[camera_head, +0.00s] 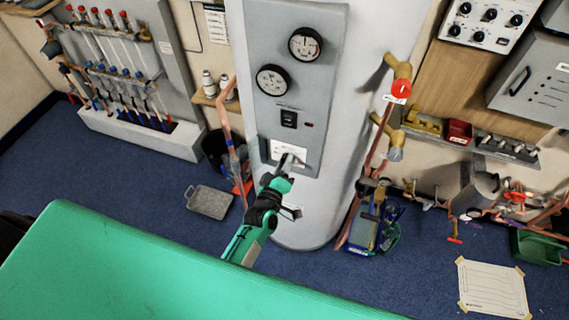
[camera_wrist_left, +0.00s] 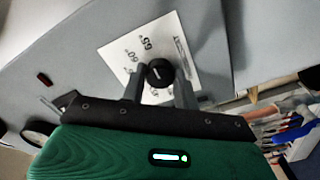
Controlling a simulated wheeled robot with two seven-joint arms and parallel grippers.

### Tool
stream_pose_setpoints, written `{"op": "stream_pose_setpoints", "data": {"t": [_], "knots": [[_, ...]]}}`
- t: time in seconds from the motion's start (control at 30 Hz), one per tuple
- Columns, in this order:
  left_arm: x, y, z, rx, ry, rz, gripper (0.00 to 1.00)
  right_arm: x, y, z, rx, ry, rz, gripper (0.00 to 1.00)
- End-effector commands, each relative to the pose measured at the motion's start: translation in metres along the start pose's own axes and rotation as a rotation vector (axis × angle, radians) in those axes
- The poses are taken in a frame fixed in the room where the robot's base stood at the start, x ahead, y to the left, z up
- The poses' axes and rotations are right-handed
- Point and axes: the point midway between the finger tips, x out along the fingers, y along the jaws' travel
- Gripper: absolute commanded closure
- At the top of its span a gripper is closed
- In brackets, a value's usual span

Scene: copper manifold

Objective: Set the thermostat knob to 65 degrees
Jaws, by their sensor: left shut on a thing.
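The black thermostat knob (camera_wrist_left: 159,72) sits on a white scale label (camera_wrist_left: 178,45) on the grey panel of the tall cylinder. In the left wrist view, "60°" and "65°" can be read on the label beside the knob; other marks are partly hidden by a finger. A pale mark shows on the knob's face, but I cannot tell exactly which number it points to. My left gripper (camera_head: 284,162) reaches the label (camera_head: 289,151) at the panel's lower part, its two fingers shut on the knob's sides. The knob is hidden by the gripper in the head view. My right gripper is out of view.
Two round gauges (camera_head: 305,44) and a black switch (camera_head: 289,119) sit above the label on the panel. Copper pipes (camera_head: 373,165) with a red-handled valve (camera_head: 401,88) stand right of the cylinder. A green surface (camera_head: 150,265) fills the foreground.

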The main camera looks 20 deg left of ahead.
Motion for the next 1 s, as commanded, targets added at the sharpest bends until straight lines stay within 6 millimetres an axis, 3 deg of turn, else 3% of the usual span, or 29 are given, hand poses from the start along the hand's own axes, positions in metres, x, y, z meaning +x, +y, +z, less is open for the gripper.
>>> {"op": "stream_pose_setpoints", "data": {"t": [0.27,0.3,0.4,0.77,1.0], "knots": [[-0.001,-0.002,0.002,0.002,-0.004,-0.003,0.93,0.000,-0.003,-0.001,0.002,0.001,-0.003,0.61],[-0.001,-0.002,0.002,0.002,-0.004,-0.003,0.64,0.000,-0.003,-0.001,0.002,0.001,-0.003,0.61],[-0.001,-0.001,0.001,0.002,-0.003,-0.002,0.48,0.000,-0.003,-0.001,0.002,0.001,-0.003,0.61],[-0.004,-0.002,0.001,0.001,-0.001,-0.001,0.48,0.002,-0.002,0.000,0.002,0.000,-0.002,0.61],[-0.036,-0.004,0.003,0.001,-0.003,-0.003,0.48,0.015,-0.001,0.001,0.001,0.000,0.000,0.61]]}}
